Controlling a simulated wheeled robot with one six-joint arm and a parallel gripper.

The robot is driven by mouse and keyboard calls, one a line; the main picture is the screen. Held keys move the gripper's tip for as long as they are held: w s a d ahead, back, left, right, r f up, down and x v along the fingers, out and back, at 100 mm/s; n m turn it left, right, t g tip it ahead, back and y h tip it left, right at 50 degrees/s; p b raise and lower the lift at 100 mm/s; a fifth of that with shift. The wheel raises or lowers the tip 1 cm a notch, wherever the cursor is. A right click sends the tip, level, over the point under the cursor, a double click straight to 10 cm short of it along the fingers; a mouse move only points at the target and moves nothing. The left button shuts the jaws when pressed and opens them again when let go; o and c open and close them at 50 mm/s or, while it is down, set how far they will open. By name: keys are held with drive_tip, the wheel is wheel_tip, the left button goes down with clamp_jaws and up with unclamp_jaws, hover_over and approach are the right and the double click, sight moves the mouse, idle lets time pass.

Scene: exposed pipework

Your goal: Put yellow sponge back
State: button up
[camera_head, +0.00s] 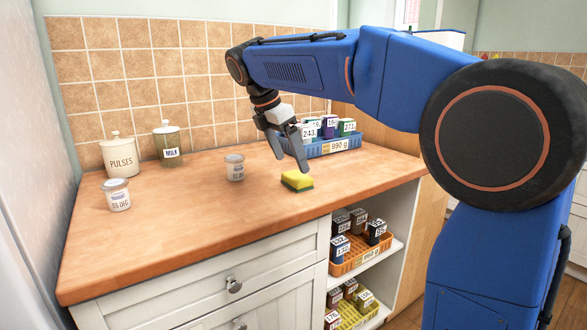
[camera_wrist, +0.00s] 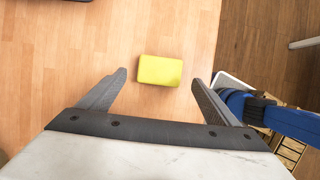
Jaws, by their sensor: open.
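The yellow sponge (camera_head: 297,180) lies flat on the wooden counter, right of the middle, with a dark green underside. My gripper (camera_head: 290,164) is open and empty above and just behind it, fingers pointing down. In the wrist view the sponge (camera_wrist: 160,70) lies ahead of the gap between the fingertips of my gripper (camera_wrist: 160,78), and neither finger touches it. I cannot tell the exact height of the fingers over the counter.
A blue crate (camera_head: 334,146) of small labelled boxes stands behind the sponge. A small jar (camera_head: 235,167) stands left of it. An orange basket (camera_head: 358,256) sits on the shelf below.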

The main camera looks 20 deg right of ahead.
drive_tip(key=v, duration=0.6)
drive_tip(key=shift+r, duration=0.45)
drive_tip(key=s+d+f+m+t+y, duration=0.1)
drive_tip(key=s+d+f+m, duration=0.4)
drive_tip(key=s, duration=0.3)
drive_tip(key=s+d+f+m+y, duration=0.2)
drive_tip(key=s+d+f+m, duration=0.3)
drive_tip(key=s, duration=0.3)
drive_tip(key=s+d+f+m+t+y, duration=0.1)
drive_tip(key=s+f+m+t, duration=0.1)
drive_tip(key=s+f+m, duration=0.9)
drive_tip(key=s+f, duration=0.5)
drive_tip(key=f, duration=0.3)
drive_tip(key=shift+d+f+m, duration=0.3)
drive_tip(key=shift+d+f, duration=0.1)
